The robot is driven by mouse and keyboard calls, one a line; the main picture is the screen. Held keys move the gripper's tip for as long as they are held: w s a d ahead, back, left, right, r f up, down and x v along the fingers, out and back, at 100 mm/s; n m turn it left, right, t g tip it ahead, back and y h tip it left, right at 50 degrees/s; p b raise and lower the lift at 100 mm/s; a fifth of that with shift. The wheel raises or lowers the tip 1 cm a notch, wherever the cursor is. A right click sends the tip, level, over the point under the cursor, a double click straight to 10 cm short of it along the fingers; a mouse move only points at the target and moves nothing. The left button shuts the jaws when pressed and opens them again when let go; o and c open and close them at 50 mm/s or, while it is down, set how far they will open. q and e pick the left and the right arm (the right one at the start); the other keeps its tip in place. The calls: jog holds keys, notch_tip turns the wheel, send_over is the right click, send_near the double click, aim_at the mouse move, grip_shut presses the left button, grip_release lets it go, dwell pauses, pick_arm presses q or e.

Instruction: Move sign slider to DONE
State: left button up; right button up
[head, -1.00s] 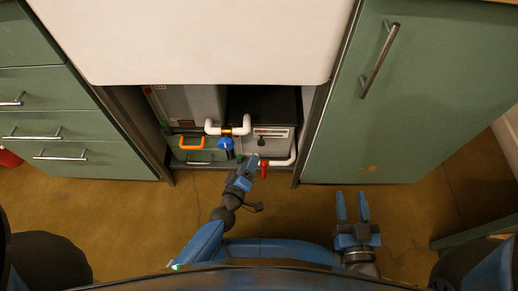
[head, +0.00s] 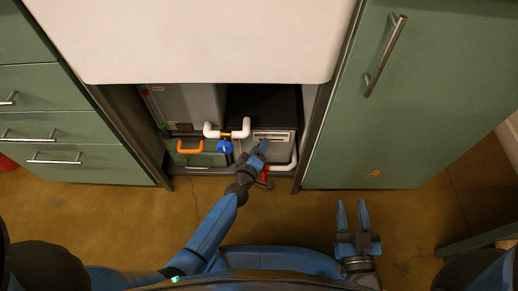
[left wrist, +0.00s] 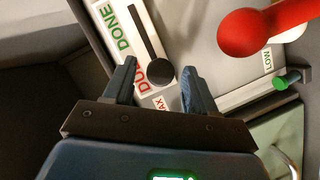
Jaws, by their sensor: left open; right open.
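The sign slider's pale plate (left wrist: 105,20) shows in the left wrist view, with green DONE at its upper end and red, partly covered lettering at its lower end. Its round black knob (left wrist: 160,72) sits at the lower, red end of the dark slot. My left gripper (left wrist: 157,70) is open, its fingertips on either side of the knob in the picture; contact cannot be told. In the head view the plate (head: 272,135) is on the grey box under the counter, and my left gripper (head: 258,147) covers the knob. My right gripper (head: 351,206) is open and empty above the floor.
A red ball-ended handle (left wrist: 245,32) is close to the right of my left gripper. White pipe (head: 288,166), a blue valve knob (head: 223,146) and an orange handle (head: 190,146) crowd the recess. The white counter (head: 210,40) overhangs it.

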pick_arm(q)
grip_shut()
jog(key=d+p, duration=0.1)
jog(key=d, duration=0.6)
jog(key=shift+d+p, duration=0.15)
jog(key=shift+p, duration=0.15)
grip_release()
jog(key=shift+d, duration=0.15)
jog(key=shift+s, duration=0.1)
